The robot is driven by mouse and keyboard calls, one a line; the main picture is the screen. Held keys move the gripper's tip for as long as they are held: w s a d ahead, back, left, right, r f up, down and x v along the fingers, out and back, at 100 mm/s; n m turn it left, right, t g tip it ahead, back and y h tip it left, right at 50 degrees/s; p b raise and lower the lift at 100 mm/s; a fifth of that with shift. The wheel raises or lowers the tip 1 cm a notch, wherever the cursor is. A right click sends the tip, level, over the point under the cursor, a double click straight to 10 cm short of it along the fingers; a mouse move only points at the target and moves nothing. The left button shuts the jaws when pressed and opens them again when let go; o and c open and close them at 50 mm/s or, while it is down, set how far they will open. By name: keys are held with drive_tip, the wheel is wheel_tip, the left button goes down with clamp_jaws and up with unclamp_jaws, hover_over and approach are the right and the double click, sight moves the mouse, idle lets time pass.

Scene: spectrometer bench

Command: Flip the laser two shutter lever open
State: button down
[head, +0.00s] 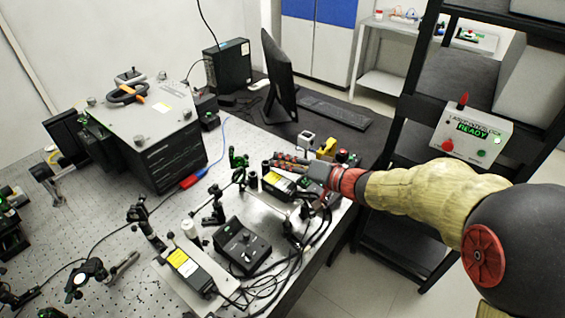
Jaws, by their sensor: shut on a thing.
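My arm reaches in from the right, and my gripper (312,180) is low over the bench, right beside a black laser unit with a yellow and white label (277,182). The gripper is shut on a small part that its own body hides. I cannot make out a shutter lever or which way it stands. A second black laser unit with a yellow and white label (190,268) lies on a pale plate nearer the front, away from the gripper. I cannot read which unit is laser two.
A black control box (241,245) and loose black cables (272,285) lie in front of the gripper. Optic mounts (237,163) stand close by. A large grey-topped instrument (150,125) is at the left, a monitor (280,75) behind. A box reading READY (473,135) is on the right rack.

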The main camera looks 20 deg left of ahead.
drive_tip(key=shift+f, duration=0.1)
drive_tip(key=b, duration=0.1)
drive_tip(key=m+b, duration=0.1)
drive_tip(key=b, duration=0.1)
drive_tip(key=shift+w+d+f+m+g, duration=0.1)
drive_tip(key=shift+w+f+m+g, duration=0.2)
drive_tip(key=shift+g, duration=0.1)
drive_tip(key=shift+s, duration=0.1)
drive_tip(key=c, duration=2.1)
unclamp_jaws()
drive_tip(key=shift+o, duration=0.2)
drive_tip(key=v, duration=1.2)
drive_tip(key=shift+f, duration=0.15)
